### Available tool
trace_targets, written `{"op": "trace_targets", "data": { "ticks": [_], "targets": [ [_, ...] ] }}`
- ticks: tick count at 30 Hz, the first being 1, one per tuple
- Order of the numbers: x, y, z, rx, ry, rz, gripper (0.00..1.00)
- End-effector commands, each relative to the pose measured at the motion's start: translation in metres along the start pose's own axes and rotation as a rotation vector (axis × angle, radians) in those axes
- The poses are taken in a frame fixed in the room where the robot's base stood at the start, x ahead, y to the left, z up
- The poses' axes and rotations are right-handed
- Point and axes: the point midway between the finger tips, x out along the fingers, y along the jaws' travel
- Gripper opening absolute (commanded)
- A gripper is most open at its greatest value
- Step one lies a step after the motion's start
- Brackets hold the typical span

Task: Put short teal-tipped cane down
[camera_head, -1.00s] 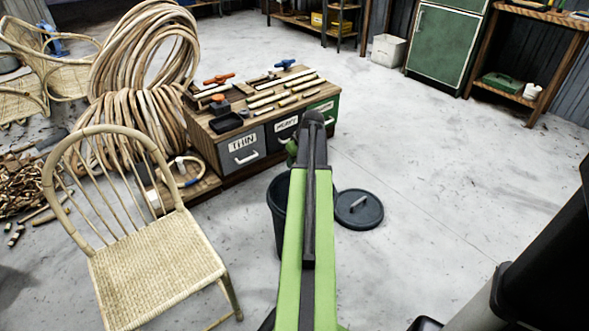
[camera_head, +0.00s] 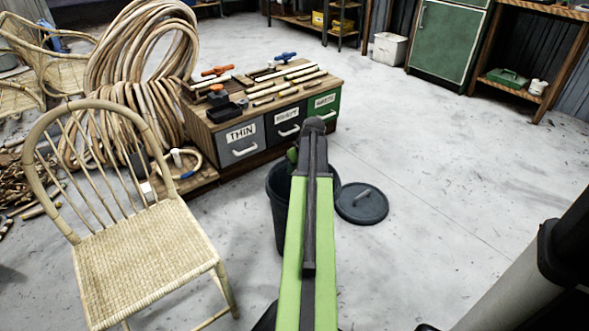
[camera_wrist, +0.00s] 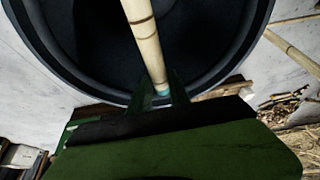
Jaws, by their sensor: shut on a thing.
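The short teal-tipped cane (camera_wrist: 146,40) is pale with dark rings and shows in the wrist view. Its teal end (camera_wrist: 162,89) sits between the fingers of my gripper (camera_wrist: 160,96), which is shut on it. The cane runs from the fingers up past the picture's top edge, in front of the open mouth of a dark round bin (camera_wrist: 215,50). In the head view the bin (camera_head: 278,205) stands below my arm, partly hidden by it. I cannot make out the held cane there, and only a little of my gripper (camera_head: 292,154) shows.
A wooden bench (camera_head: 215,125) with labelled drawers carries several cane pieces and tools. A round lid (camera_head: 362,204) lies on the floor right of the bin. A wicker chair (camera_head: 150,262) stands front left, near coiled cane (camera_head: 125,125). The floor at right is mostly clear.

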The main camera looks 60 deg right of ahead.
Motion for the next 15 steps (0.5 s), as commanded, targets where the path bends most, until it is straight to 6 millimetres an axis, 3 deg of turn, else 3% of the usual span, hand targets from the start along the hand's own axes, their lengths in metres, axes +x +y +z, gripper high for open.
{"op": "trace_targets", "data": {
  "ticks": [9,10,15],
  "targets": [
    [0.0045,0.0003,0.0021,0.001,0.0,0.0,0.0],
    [0.0045,0.0004,0.0022,0.001,0.0,0.0,0.24],
    [0.0045,0.0005,0.0022,0.001,0.0,0.0,0.46]
  ]
}}
